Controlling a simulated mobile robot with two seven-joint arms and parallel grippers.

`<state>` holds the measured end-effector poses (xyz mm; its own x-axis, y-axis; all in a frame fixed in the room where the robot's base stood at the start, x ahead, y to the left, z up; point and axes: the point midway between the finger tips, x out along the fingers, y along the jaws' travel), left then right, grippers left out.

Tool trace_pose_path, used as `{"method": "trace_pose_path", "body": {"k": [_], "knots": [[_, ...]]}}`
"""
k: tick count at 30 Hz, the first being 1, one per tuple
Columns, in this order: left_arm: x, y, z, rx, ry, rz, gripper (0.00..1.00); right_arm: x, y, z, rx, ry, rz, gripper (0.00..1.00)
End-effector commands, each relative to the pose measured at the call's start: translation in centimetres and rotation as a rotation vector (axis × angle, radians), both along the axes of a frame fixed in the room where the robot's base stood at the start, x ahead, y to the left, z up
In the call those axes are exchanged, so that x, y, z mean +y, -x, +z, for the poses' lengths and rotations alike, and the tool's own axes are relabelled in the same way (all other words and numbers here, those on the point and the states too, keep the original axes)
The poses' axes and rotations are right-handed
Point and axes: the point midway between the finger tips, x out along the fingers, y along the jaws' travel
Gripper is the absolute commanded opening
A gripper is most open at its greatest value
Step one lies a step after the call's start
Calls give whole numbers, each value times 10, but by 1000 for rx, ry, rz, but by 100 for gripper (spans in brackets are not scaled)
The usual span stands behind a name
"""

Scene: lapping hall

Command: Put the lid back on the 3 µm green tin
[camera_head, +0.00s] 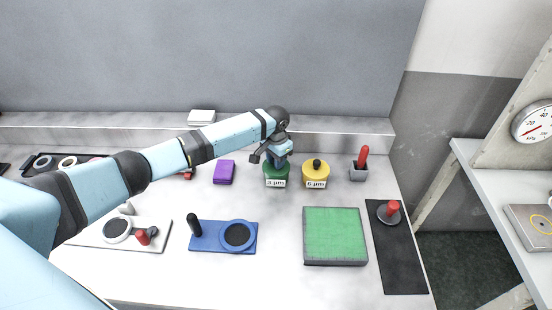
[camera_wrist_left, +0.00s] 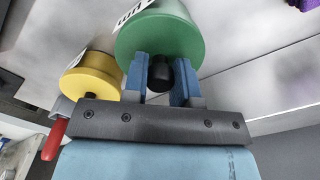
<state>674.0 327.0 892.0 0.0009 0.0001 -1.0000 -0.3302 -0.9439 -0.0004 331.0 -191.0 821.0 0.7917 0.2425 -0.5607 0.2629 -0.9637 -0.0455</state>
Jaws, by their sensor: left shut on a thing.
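The green tin (camera_head: 276,178) labelled 3 µm stands at the back of the white worktop. My left gripper (camera_head: 277,158) is right above it, pointing down, and hides much of its top. In the left wrist view the fingers (camera_wrist_left: 160,80) are shut on the black knob (camera_wrist_left: 160,73) of the green lid (camera_wrist_left: 158,40). The lid is lined up with the tin; I cannot tell whether it is fully seated or a little raised. My right gripper is not in view.
A yellow tin (camera_head: 316,174) labelled 6 µm stands close on the right, also in the left wrist view (camera_wrist_left: 90,78). A red-handled tool (camera_head: 361,164) is beyond it. A purple box (camera_head: 224,172) lies left. A green plate (camera_head: 335,235) and blue board (camera_head: 223,236) lie in front.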

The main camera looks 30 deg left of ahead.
Motion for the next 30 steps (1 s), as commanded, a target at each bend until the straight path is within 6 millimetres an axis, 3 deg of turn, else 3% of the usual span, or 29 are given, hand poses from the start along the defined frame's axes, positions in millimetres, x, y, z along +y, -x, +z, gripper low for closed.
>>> {"method": "trace_pose_path", "body": {"k": [9, 10, 14, 20, 23, 30], "knots": [[0, 0, 0, 0, 0, 0, 0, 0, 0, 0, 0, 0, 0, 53], [0, 0, 0, 0, 0, 0, 28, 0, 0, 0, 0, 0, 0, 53], [0, 0, 0, 0, 0, 0, 56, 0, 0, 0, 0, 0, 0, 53], [0, 0, 0, 0, 0, 0, 58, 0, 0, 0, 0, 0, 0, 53], [0, 0, 0, 0, 0, 0, 81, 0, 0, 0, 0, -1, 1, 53], [0, 0, 0, 0, 0, 0, 81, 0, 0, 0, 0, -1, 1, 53]]}}
